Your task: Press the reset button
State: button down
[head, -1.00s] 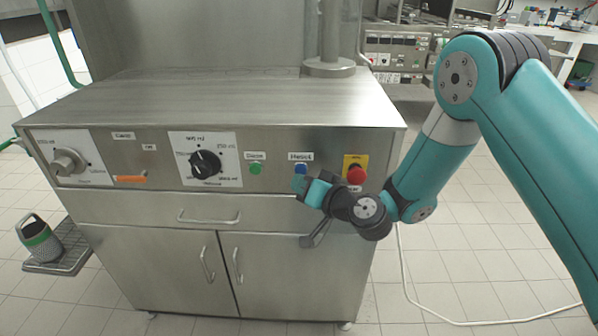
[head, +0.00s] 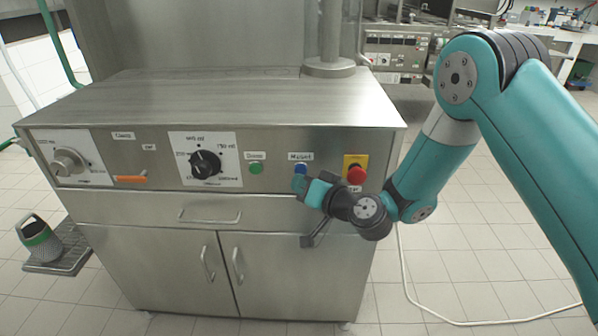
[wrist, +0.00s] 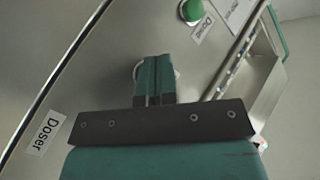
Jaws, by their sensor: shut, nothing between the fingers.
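A blue button (head: 301,169) sits on the front panel of the steel machine, under a white label whose text is too small to read surely. My gripper (head: 299,184) is just below and in front of this button, partly overlapping its lower edge in the head view. In the wrist view my gripper (wrist: 154,65) has its teal fingers together with nothing between them. The pale rim of a round part shows on both sides of the fingertips; its middle is hidden. I cannot tell whether the fingertips touch the button.
A green button (head: 255,168) is left of the blue one, and a red knob (head: 356,175) on a yellow plate is right of it. A black dial (head: 205,164) is further left. Below are a drawer handle (head: 209,217) and two cupboard doors.

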jog(key=shift+w, duration=0.1)
jog(key=shift+w, duration=0.35)
jog(key=shift+w, duration=0.3)
dwell(0.4)
jog(key=shift+s, duration=0.1)
jog(key=shift+s+b, duration=0.5)
jog(key=shift+s, duration=0.15)
jog(key=s+b, duration=0.5)
jog(key=s, duration=0.1)
